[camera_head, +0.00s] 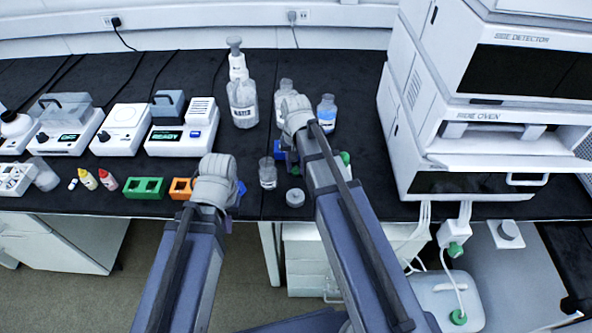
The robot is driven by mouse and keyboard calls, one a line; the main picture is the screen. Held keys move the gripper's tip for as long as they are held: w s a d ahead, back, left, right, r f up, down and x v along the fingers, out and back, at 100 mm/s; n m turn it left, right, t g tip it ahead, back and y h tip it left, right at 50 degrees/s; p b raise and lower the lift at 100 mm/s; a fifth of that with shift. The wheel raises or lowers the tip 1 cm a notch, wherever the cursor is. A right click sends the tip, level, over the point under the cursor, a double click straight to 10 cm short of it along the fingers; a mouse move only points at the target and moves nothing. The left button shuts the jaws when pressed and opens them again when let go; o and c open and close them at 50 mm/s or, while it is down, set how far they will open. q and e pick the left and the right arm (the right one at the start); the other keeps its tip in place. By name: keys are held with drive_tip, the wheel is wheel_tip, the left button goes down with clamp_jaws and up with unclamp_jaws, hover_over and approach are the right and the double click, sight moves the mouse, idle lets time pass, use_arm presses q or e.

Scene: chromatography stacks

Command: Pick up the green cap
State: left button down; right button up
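A small green cap (345,157) shows just right of my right forearm on the black bench, partly hidden by the arm; I cannot tell whether it sits on a bottle. My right gripper (284,155) points down at the bench just left of that forearm, with blue and dark parts showing; its fingers are mostly hidden. My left gripper (238,192) is near the bench's front edge, right of the orange rack, largely hidden behind its own wrist. Neither gripper's opening can be made out.
A small clear jar (268,173) and a grey-white lid (295,197) stand close to my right gripper. Bottles (243,103) stand behind. Green (145,188) and orange (181,189) racks lie left. The stacked white instrument (440,120) blocks the right side.

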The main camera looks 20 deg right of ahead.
sight(296, 167)
clamp_jaws()
wheel_tip(296, 167, up, 10)
drive_tip(key=p, duration=1)
drive_tip(key=shift+d+r, duration=0.1)
